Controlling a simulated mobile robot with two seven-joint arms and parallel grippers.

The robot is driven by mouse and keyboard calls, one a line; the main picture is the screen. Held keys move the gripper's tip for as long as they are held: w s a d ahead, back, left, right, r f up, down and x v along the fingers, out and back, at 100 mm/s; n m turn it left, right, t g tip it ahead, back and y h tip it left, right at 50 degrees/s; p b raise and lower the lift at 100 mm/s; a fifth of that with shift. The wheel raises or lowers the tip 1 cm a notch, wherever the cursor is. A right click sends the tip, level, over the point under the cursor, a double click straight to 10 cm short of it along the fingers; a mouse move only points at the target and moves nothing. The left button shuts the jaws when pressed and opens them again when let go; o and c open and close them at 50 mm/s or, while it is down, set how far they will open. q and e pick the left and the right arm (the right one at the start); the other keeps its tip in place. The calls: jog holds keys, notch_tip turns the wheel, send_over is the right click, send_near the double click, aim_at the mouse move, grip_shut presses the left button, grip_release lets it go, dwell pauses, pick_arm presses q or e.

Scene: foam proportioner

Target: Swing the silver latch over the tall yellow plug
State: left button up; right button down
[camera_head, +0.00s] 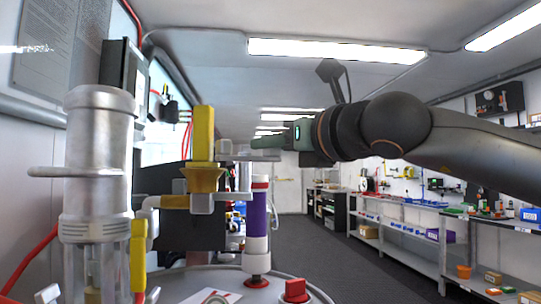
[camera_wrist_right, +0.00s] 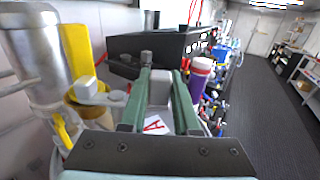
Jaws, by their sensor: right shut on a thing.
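The tall yellow plug (camera_head: 204,133) stands upright in a yellow funnel-shaped socket (camera_head: 203,180) in the head view. In the wrist view the yellow plug (camera_wrist_right: 77,52) is at the left. The silver latch (camera_head: 238,158) is a flat grey arm just right of the plug. In the wrist view its raised block and plate (camera_wrist_right: 112,98) lie beside the plug, with the arm reaching right to my fingers. My right gripper (camera_head: 262,142) comes in from the right, its green fingers (camera_wrist_right: 160,92) closed around the grey end of the latch. My left gripper is out of view.
A large silver cylinder (camera_head: 97,150) stands left of the plug. A purple-and-white cylinder (camera_head: 257,222) stands to the right, below my gripper. A red knob (camera_head: 295,290) is at the front. Shelves (camera_head: 400,235) line the right wall, with open floor between.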

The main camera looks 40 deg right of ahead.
jog(key=shift+s+f+m+h+b, duration=0.2)
jog(key=shift+m+h+b, duration=0.2)
jog(key=shift+h+b, duration=0.25)
jog(key=shift+s+a+m+h+b, duration=0.1)
jog(key=shift+s+m+h+b, duration=0.1)
jog(key=shift+m+h+b, duration=0.55)
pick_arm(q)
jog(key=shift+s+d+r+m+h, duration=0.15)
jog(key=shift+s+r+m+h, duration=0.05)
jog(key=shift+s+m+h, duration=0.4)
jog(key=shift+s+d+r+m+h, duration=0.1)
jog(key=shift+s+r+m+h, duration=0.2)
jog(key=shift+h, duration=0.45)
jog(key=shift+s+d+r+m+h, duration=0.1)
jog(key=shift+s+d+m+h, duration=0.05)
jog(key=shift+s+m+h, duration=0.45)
pick_arm(e)
jog(key=shift+s+a+r+m+g+h, duration=0.1)
jog(key=shift+s+m+g+h, duration=0.15)
jog(key=shift+m+g+h, duration=0.55)
jog(key=shift+s+a+r+m+g+h, duration=0.15)
jog(key=shift+s+m+h, duration=0.25)
jog(key=shift+h, duration=0.95)
jog(key=shift+s+a+f+m+g+h, duration=0.15)
jog(key=shift+m+g+h, duration=0.3)
jog(key=shift+m+h, duration=0.45)
jog(key=shift+d, duration=0.1)
